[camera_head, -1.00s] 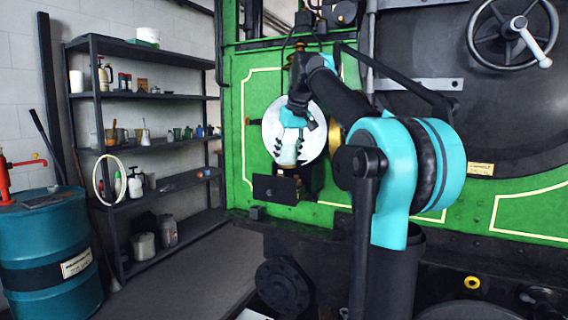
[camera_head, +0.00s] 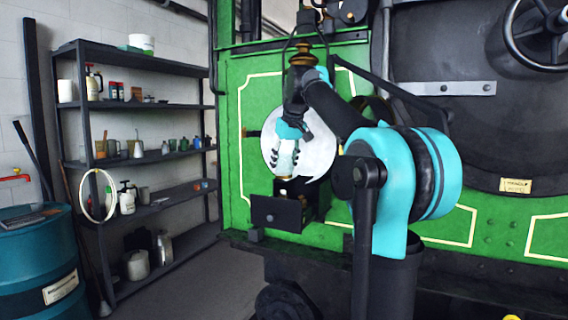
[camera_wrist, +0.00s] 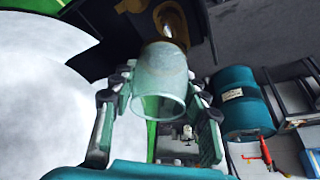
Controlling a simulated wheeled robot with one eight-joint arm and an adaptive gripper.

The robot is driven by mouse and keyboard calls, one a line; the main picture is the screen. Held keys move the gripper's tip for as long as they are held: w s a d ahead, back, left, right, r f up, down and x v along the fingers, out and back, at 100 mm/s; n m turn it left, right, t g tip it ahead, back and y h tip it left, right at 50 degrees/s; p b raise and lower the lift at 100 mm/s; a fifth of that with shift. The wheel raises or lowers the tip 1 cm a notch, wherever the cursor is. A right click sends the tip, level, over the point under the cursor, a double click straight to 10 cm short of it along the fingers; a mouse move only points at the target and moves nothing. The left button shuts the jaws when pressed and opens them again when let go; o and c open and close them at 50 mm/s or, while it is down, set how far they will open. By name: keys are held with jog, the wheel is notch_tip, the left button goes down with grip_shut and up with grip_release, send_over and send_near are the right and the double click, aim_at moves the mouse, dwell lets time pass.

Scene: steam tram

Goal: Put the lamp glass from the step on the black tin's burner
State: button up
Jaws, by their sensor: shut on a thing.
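The lamp glass (camera_head: 285,160) is a pale, translucent tube. My gripper (camera_head: 287,153) is shut on it and holds it roughly upright in front of the round white reflector. The black tin (camera_head: 277,214) is box-shaped and sits just below, against the green tram side. A little brass of its burner (camera_head: 284,191) shows above the tin, under the glass. In the wrist view the glass (camera_wrist: 160,78) lies between both fingers, with the brass burner (camera_wrist: 173,22) beyond its far end. I cannot tell whether the glass touches the burner.
The white reflector (camera_head: 310,160) stands close behind my gripper. A black and brass lamp top (camera_head: 300,62) rises above it. A loaded shelf rack (camera_head: 140,103) and a blue drum (camera_head: 38,265) stand at left. The floor between rack and tram is clear.

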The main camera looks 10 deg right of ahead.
send_over(283, 191)
jog(key=shift+w+f, duration=0.1)
jog(key=shift+f, duration=2)
jog(key=shift+f, duration=2.6)
dwell(0.9)
jog(key=o, duration=1.2)
jog(key=v, duration=1.2)
jog(key=shift+d, duration=0.1)
